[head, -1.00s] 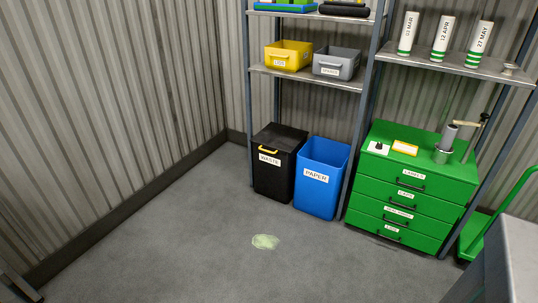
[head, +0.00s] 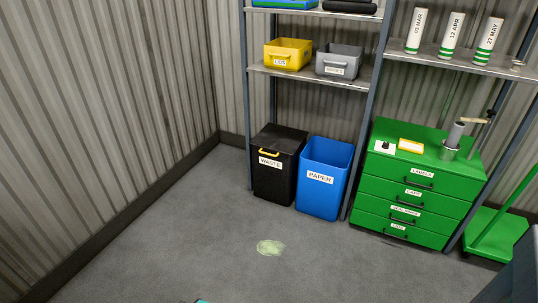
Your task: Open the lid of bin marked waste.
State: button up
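The black bin marked WASTE (head: 274,180) stands on the floor under the shelf rack, left of the blue bin. Its black lid (head: 281,138) lies shut on top. My gripper is not in view.
The open blue bin marked PAPER (head: 322,195) stands right beside the waste bin. A green drawer cabinet (head: 415,180) is to the right. Shelves (head: 330,77) hang above the bins. A pale green patch (head: 270,248) lies on the otherwise clear floor (head: 180,235).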

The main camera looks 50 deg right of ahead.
aim_at(274, 139)
jog(key=z, duration=0.6)
jog(key=i, duration=1.25)
jog(key=z, duration=0.1)
